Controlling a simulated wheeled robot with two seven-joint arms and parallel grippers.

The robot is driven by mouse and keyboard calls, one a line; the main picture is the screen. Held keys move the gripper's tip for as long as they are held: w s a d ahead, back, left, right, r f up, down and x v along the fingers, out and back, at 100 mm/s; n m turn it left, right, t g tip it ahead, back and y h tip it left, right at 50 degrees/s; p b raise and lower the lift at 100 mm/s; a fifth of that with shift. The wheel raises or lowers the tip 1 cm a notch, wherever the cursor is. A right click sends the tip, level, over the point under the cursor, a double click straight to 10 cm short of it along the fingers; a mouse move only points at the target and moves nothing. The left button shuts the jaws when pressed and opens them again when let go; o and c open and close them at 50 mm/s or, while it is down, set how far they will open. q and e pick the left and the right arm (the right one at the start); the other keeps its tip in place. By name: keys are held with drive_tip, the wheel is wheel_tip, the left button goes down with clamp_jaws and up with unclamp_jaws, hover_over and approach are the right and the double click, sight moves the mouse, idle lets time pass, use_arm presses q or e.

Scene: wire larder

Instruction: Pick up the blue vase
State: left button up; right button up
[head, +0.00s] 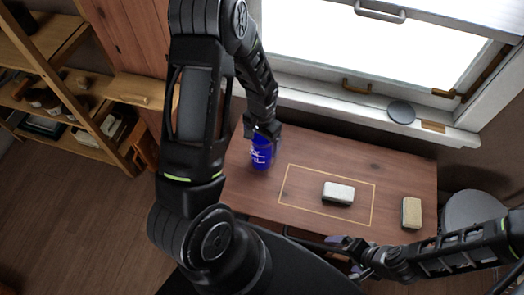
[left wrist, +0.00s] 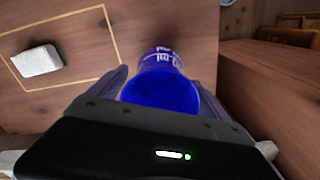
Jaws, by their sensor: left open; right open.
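The blue vase (head: 261,153) has white lettering and stands upright near the left end of the wooden table. My left gripper (head: 262,131) is over its top, hiding part of it. In the left wrist view the open round mouth of the vase (left wrist: 165,90) lies between the two spread fingers of my left gripper (left wrist: 164,82). I cannot tell whether the fingers touch its sides. My right gripper (head: 345,255) is open and empty by the table's front edge.
A white block (head: 338,194) lies inside a yellow rectangle outlined on the table (head: 300,143); the block shows in the left wrist view too (left wrist: 37,61). A tan block (head: 411,212) lies at the right end. A dark disc (head: 401,112) sits on the window sill. Shelves (head: 60,95) stand at left.

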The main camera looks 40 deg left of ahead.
use_arm(q)
drive_tip(key=shift+c, duration=0.2)
idle(0.4)
clamp_jaws()
idle(0.8)
